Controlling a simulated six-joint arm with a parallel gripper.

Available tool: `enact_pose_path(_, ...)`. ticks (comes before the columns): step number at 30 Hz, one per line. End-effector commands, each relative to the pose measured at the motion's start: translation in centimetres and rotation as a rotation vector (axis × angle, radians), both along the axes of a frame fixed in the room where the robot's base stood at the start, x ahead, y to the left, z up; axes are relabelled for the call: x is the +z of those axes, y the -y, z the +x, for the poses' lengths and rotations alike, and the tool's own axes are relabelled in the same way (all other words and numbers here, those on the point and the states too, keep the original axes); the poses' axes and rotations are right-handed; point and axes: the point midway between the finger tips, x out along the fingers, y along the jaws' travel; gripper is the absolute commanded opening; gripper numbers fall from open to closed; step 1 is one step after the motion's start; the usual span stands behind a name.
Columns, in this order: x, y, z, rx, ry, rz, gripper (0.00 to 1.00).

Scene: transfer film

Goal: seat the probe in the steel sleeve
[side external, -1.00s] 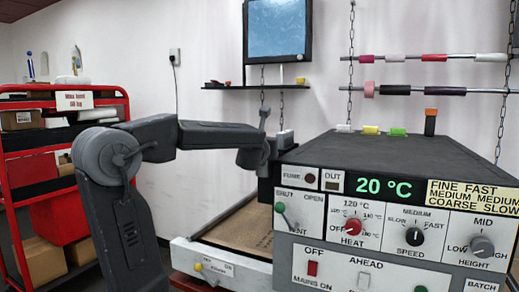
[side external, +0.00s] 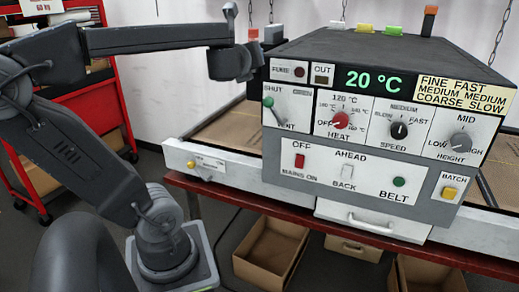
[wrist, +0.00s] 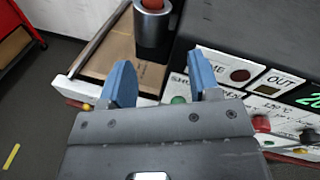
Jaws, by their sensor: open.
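A steel-grey cylinder (wrist: 151,30) with a red-orange piece (wrist: 152,4) at its top stands beyond my fingertips in the wrist view. It looks like the steel sleeve. I cannot tell whether the red-orange piece is the probe. My gripper (wrist: 162,66) is open, its two blue fingers apart with nothing between them, and it is short of the cylinder. In the side view my wrist is at the machine's left end and its fingers cannot be made out. A dark upright piece with an orange top (side external: 429,20) stands at the machine's back; I cannot tell what it is.
The dark-topped machine (side external: 390,50) with its control panel stands close to the right of my wrist. A brown belt bed (side external: 225,130) with a white edge lies below. A red cart (side external: 95,95) stands at left. Cardboard boxes (side external: 270,250) are under the bench.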

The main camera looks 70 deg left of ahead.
Motion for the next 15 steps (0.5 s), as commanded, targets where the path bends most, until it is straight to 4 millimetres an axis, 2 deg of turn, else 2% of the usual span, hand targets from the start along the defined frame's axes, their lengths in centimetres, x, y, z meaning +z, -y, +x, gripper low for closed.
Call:
enact_pose_path(5,-6.5,6.1,-0.6,0.099,0.359,-0.612,0.56)
enact_pose_path(9,-11.0,12.0,-1.8,0.305,0.59,-1.114,0.56)
enact_pose_path(12,-13.3,16.3,-2.9,0.514,0.705,-1.424,0.56)
enact_pose_path(15,-14.7,19.9,-4.1,0.733,0.772,-1.656,0.56)
